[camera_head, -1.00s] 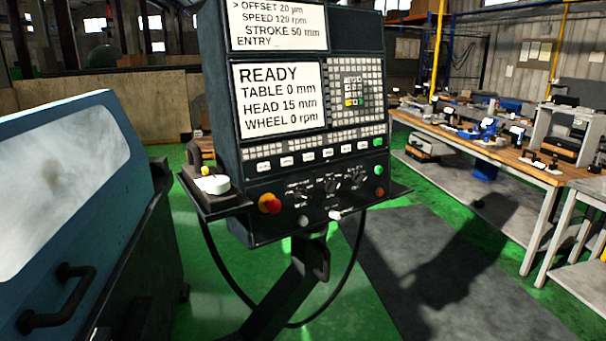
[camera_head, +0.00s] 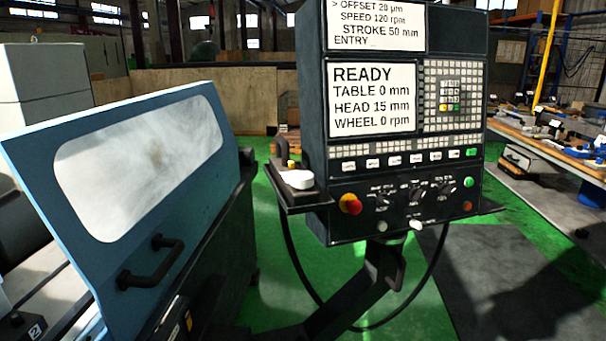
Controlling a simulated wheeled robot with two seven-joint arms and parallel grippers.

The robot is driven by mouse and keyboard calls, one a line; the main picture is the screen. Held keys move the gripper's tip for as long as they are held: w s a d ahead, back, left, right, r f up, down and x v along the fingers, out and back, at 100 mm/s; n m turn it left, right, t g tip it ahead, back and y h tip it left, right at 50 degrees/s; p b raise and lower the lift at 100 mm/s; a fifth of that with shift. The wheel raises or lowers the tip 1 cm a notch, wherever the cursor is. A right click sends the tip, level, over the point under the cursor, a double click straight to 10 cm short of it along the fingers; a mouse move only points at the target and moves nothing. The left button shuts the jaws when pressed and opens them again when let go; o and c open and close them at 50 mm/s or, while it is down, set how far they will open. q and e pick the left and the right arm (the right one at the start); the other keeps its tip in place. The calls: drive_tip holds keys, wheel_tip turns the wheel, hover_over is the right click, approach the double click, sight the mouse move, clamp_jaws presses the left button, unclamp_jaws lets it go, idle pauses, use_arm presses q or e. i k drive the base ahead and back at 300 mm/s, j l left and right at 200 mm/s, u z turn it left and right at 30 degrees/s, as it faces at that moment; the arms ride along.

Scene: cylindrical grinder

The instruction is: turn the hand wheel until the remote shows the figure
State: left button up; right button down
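The control panel (camera_head: 407,120) stands on a black arm right of centre. Its main screen (camera_head: 374,98) reads READY, TABLE 0 mm, HEAD 15 mm, WHEEL 0 rpm. The upper screen (camera_head: 377,24) reads OFFSET 20 µm, SPEED 120 rpm, STROKE 50 mm, ENTRY. A white round piece (camera_head: 297,179) with a small yellow part behind it sits on a shelf at the panel's left side. I cannot tell whether it belongs to a remote or is a hand wheel. No other hand wheel or remote can be made out. Neither gripper is in view.
The blue machine door (camera_head: 215,117) with a cloudy window and black handle (camera_head: 152,265) fills the left. A dark part marked 2 (camera_head: 24,328) shows at bottom left. A workbench (camera_head: 545,150) stands at the right. Green floor (camera_head: 425,285) lies open around the panel's arm.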

sight(300, 179)
drive_tip(key=i+j, duration=0.1)
drive_tip(key=i, duration=0.45)
drive_tip(key=i+j+z, duration=0.1)
drive_tip(key=i, duration=0.4)
drive_tip(key=i+j, duration=0.15)
drive_tip(key=i, duration=0.4)
drive_tip(key=k+l, duration=0.15)
drive_tip(key=k, duration=0.25)
drive_tip(key=z, duration=0.05)
